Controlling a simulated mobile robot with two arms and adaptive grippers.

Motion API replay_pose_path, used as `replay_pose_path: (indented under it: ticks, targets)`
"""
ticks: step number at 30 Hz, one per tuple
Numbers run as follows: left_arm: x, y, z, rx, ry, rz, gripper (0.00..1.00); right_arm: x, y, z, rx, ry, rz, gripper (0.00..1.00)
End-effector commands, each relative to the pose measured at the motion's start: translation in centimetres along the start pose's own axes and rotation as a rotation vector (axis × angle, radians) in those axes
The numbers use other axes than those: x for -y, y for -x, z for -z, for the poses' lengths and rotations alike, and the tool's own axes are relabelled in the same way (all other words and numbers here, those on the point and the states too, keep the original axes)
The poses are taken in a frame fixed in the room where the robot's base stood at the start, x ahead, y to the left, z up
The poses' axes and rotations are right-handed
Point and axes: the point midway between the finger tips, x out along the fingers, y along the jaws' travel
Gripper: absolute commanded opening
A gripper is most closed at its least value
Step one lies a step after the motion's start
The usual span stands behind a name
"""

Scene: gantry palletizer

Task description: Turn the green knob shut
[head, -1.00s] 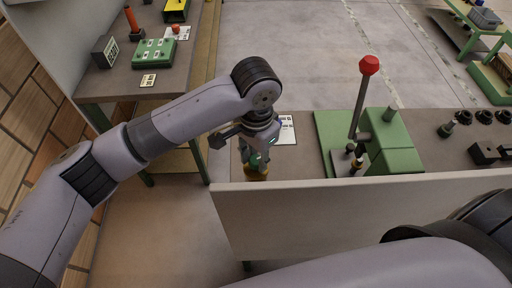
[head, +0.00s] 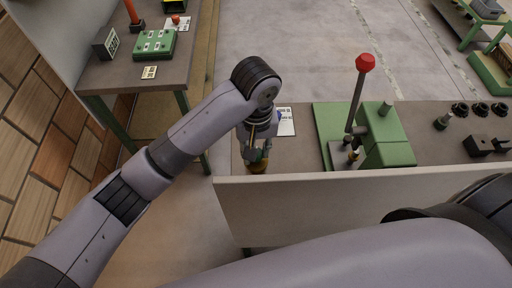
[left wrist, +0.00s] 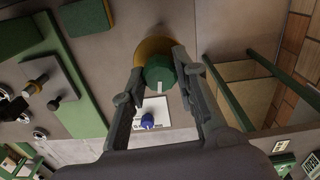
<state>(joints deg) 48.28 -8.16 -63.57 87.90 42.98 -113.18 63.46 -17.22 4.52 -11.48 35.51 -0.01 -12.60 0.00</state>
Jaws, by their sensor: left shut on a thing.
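The green knob (left wrist: 158,70) sits on a round yellow base (left wrist: 148,47) in the left wrist view, with a short white mark on its near side. My left gripper (left wrist: 162,68) is shut on the knob, one finger on each side. In the head view my left gripper (head: 257,158) points down at the left end of the bench, over the yellow base (head: 257,168); the knob is mostly hidden there. My right gripper is out of view; only part of my right arm shows at the lower right.
A green block with a red-topped lever (head: 365,63) stands to the right on the bench. A pale panel (head: 350,205) runs along the bench's near side. A side table (head: 120,75) holds a green box.

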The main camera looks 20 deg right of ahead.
Motion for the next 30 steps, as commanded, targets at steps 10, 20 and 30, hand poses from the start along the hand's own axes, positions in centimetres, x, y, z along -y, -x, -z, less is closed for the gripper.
replay_pose_path:
  ticks: [10, 20, 30]
  targets:
    - [-0.05, 0.19, 0.12, -0.005, 0.171, -0.003, 0.0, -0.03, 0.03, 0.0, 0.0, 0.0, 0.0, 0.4]
    - [-0.04, 0.23, 0.14, -0.006, 0.213, -0.003, 0.0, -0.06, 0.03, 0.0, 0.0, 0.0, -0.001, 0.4]
    - [-0.04, 0.23, 0.15, -0.006, 0.213, -0.003, 0.3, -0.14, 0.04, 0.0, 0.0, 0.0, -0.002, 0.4]
